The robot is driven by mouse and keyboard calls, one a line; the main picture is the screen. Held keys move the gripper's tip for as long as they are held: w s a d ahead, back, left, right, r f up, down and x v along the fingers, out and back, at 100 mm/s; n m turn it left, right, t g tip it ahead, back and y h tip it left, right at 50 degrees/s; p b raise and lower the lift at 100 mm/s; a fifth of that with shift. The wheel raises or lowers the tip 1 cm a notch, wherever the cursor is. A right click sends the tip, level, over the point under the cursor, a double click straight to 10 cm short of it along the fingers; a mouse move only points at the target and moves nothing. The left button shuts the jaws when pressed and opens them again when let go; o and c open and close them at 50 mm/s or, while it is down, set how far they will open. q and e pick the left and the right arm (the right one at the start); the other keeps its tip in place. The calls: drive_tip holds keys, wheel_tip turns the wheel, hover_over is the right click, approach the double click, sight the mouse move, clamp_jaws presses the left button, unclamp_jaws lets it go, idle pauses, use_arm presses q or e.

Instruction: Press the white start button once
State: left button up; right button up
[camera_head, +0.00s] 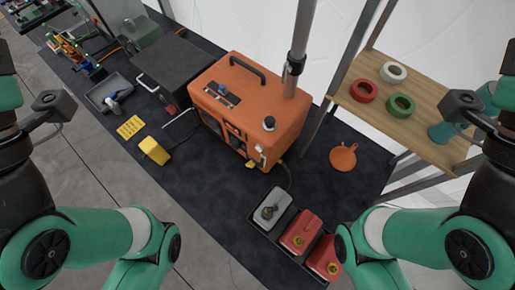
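An orange generator (250,100) stands on the dark mat in the middle of the head view. It has a black handle and a dark cap on top. Its front side carries a dark panel with small controls (233,131) and a small pale spot (258,149). The controls are too small to tell whether one is the white start button. My arms show at the left and right edges, well apart from the generator. No gripper fingers are in view.
A grey tray (258,221) with grey and red cans stands in front. An orange funnel (343,157) lies on the right. A wooden shelf (408,120) holds rings. A metal pole (301,40) rises behind the generator. A yellow block (155,151) and dark box (177,68) stand left.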

clamp_jaws()
idle(1.5)
